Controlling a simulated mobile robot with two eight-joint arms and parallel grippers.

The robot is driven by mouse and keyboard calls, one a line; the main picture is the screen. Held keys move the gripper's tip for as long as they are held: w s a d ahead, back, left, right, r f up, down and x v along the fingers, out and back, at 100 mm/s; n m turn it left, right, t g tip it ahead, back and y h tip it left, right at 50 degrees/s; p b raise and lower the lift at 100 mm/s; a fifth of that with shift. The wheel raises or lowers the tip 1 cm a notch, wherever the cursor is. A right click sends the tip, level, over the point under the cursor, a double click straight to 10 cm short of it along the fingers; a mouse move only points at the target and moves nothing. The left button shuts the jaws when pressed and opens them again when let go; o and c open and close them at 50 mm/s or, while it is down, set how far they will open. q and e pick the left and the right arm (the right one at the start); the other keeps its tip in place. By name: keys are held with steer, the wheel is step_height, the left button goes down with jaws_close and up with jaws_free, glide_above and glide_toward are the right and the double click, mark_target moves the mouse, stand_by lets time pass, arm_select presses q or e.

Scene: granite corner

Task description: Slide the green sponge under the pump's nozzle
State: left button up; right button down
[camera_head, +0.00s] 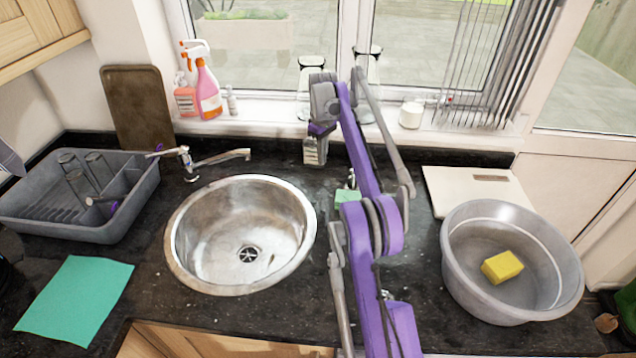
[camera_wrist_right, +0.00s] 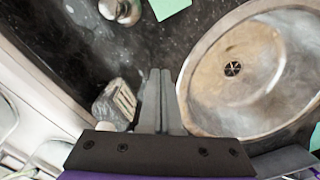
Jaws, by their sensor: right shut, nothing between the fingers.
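The green sponge (camera_head: 346,196) lies on the dark counter right of the sink, partly hidden behind my right arm. It also shows at the top edge of the wrist view (camera_wrist_right: 168,8), cut off. The metal pump (camera_head: 351,179) stands just behind the sponge, largely hidden by my arm. In the wrist view a rounded metal piece (camera_wrist_right: 122,9), apparently the pump, shows beside the sponge with a strip of counter between. My right gripper (camera_wrist_right: 160,74) is shut and empty, behind the sponge and apart from it. My left gripper is not in view.
A grey striped object (camera_wrist_right: 116,101) is close beside my right fingers. The round sink (camera_head: 178,250) is left of the sponge. A basin (camera_head: 458,285) holding a yellow sponge (camera_head: 502,267) and a pale board (camera_head: 450,185) are at right. A dish rack (camera_head: 90,232) and green cloth (camera_head: 75,298) are at left.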

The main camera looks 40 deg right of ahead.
steer(key=f, duration=0.3)
steer(key=f+b, duration=0.1)
steer(key=f, duration=0.2)
steer(key=f+b, duration=0.1)
steer(key=f, duration=0.2)
steer(key=shift+s+d+f, duration=0.15)
steer(key=shift+s+f, duration=0.05)
steer(key=shift+s, duration=0.05)
steer(key=shift+s+d+f, duration=0.2)
steer(key=shift+s, duration=0.35)
steer(key=shift+s+d+f, duration=0.15)
steer(key=shift+s, duration=0.4)
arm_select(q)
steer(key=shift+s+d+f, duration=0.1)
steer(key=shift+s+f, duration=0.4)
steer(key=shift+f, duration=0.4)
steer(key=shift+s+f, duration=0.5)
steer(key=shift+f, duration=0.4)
arm_select(e)
steer(key=shift+s+d, duration=0.15)
steer(key=shift+s, duration=0.6)
steer(key=shift+s+d+b, duration=0.2)
steer(key=shift+s+b, duration=0.4)
steer(key=shift+s, duration=0.3)
steer(key=shift+s+r, duration=0.1)
steer(key=shift+s, duration=0.15)
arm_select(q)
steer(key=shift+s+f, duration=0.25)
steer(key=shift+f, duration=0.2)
